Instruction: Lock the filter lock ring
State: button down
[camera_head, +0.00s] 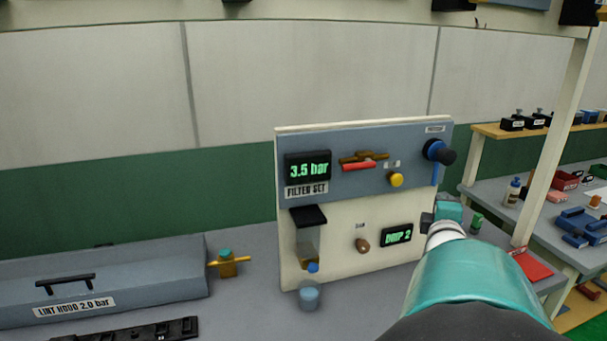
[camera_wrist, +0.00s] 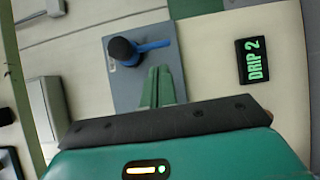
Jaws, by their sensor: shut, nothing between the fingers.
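The grey upper panel reads FILTER SET beside a 3.5 bar display (camera_head: 308,169). No legible label names the lock ring. A blue lever with a black round knob (camera_head: 447,157) sits at the panel's upper right under a small unreadable label. The lever also shows in the wrist view (camera_wrist: 154,46), with its black knob (camera_wrist: 121,48) at one end. My gripper (camera_wrist: 158,70) is shut and empty, its green fingers pointing towards the lever with their tips just short of it in the picture; I cannot tell the depth gap. In the head view my wrist (camera_head: 447,212) is at the board's lower right edge.
The board carries a red handle (camera_head: 359,166), a yellow knob (camera_head: 396,180), a brown knob (camera_head: 362,245) and a DRIP 2 display (camera_head: 397,236). A grey lint hood (camera_head: 110,272) lies left. A side table (camera_head: 540,228) stands right.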

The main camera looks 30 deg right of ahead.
aim_at(435, 180)
jog(key=x, duration=1)
jog(key=shift+s, duration=0.1)
jog(key=shift+s+d+f+n, duration=0.1)
jog(key=shift+d+n, duration=0.2)
jog(key=shift+n, duration=0.1)
jog(key=d+n+t, duration=0.1)
jog(key=n+t, duration=0.1)
jog(key=n, duration=0.1)
jog(key=d+r+n+t, duration=0.1)
jog(key=d+n+t, duration=0.1)
jog(key=n, duration=0.2)
jog(key=s+d+n+t, duration=0.1)
jog(key=d+n+t, duration=0.1)
jog(key=n, duration=0.1)
jog(key=shift+s+d+r, duration=0.15)
jog(key=shift+d, duration=0.1)
dwell(0.3)
